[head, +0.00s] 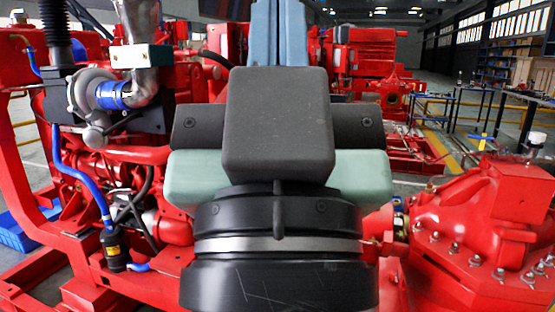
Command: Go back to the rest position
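My gripper (279,12) is in the upper middle of the head view, seen from behind. Its two blue fingers point up and away, side by side with no clear gap, so it looks shut. Their far ends reach the top edge of the picture, and I see nothing held between them. The grey block, teal hand and black wrist of my arm fill the centre and hide what lies behind them.
A red pumpset with a turbocharger (103,92) and blue hose (80,178) stands close on the left. A bolted red pump casing (480,225) is close at right. Another red machine (368,55) stands behind.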

